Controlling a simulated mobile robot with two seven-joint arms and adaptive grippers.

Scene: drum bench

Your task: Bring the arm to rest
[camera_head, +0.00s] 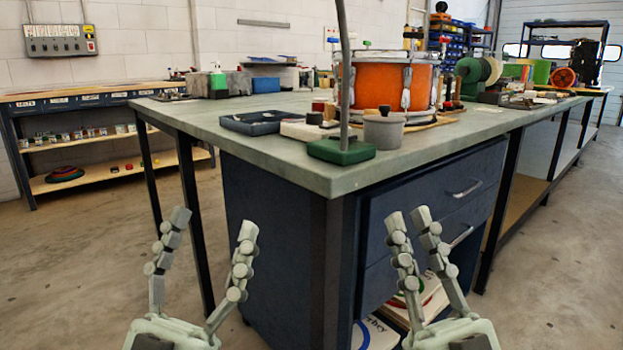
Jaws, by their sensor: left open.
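My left gripper (214,224) is at the lower left, in front of the bench's left side. Its two jointed fingers point up and stand wide apart, with nothing between them. My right gripper (408,218) is at the lower right, in front of the bench's drawers. Its fingers also point up and lean left. They appear close together with a narrow gap, and I see nothing held; from this angle I cannot tell how far they are apart. Both grippers look clear of the bench (260,140).
On the bench stand an orange drum (378,86), a grey lidded pot (383,130), a dark tray (265,121) and a green-based stand (341,150) at the near corner. A drawer handle (467,188) sticks out. Floor (80,280) is clear at left and right.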

